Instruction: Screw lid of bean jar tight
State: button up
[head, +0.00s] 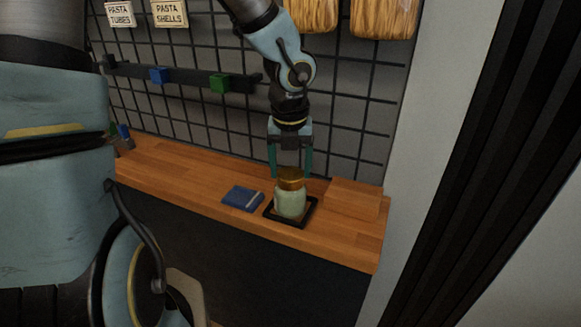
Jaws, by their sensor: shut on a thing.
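The bean jar (290,205) stands upright on a dark square mat (309,217) on the wooden counter. Its body is pale green and its lid (291,178) is gold-brown. My gripper (291,173) points straight down over the jar, with one teal finger on each side of the lid, and is shut on it. The thread under the lid is hidden, and how tightly the lid sits cannot be told at this size.
A blue book (242,198) lies just left of the mat. A wooden block or board (353,198) lies to the right. A wire grid (200,110) with a rail rises behind the counter (180,175). The counter's left stretch is mostly clear.

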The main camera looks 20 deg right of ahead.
jog(key=shift+r+p, duration=0.1)
jog(key=shift+p, duration=0.2)
jog(key=shift+c, duration=0.9)
jog(key=shift+m, duration=0.3)
jog(key=shift+m+p, duration=0.8)
jog(key=shift+p, duration=0.45)
jog(key=shift+m+h+p, duration=0.3)
jog(key=shift+m+p, duration=0.05)
jog(key=shift+m, duration=0.85)
jog(key=m, duration=0.3)
jog(key=shift+w+a+m+g, duration=0.1)
jog(key=shift+m+g, duration=0.2)
jog(key=shift+g, duration=0.1)
jog(key=shift+m, duration=0.5)
